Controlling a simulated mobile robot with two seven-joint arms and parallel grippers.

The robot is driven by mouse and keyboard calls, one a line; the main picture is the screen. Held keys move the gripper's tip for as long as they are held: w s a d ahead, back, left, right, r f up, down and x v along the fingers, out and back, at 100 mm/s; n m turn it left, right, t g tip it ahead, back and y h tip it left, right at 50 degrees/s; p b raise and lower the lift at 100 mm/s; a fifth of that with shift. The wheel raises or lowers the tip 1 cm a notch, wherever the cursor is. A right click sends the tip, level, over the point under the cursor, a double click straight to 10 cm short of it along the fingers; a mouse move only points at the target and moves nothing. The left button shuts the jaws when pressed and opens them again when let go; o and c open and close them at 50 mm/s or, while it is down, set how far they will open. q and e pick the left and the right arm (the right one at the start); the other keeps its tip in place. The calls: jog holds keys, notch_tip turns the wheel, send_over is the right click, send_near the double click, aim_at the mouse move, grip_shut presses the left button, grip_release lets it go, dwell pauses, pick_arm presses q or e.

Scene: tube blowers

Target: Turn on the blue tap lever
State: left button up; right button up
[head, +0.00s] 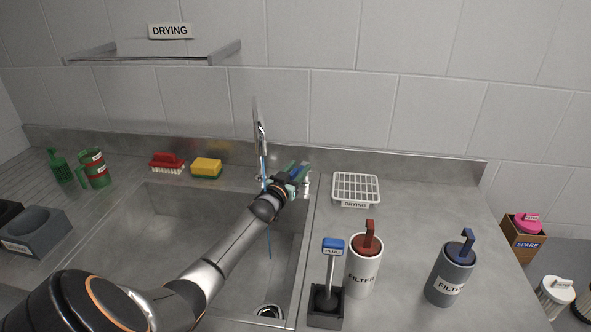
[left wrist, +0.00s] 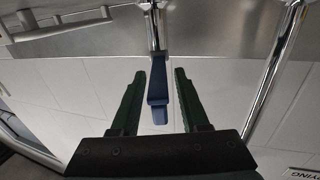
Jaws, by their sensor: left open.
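The blue tap lever (left wrist: 158,92) hangs from a chrome stem in the left wrist view. It lies between the two dark green fingers of my left gripper (left wrist: 160,71), with visible gaps on both sides. In the head view my left gripper (head: 299,172) is open at the right back of the sink, around the blue lever, which is partly hidden. The chrome tap (head: 261,150) rises behind my wrist. A thin blue streak (head: 269,245), looking like water, runs down from near the tap into the sink. My right gripper is not in view.
The steel sink (head: 310,235) lies under my left arm. A white drying rack (head: 356,188) sits right of the gripper. Two filter canisters (head: 361,270) (head: 448,277) and a blue-handled plunger (head: 331,280) stand nearer. A red brush (head: 167,165) and yellow sponge (head: 206,168) sit behind the sink.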

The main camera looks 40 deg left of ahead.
pick_arm(q)
jog(key=v, duration=1.2)
jog(key=shift+s+p, duration=0.25)
jog(key=shift+p, duration=0.1)
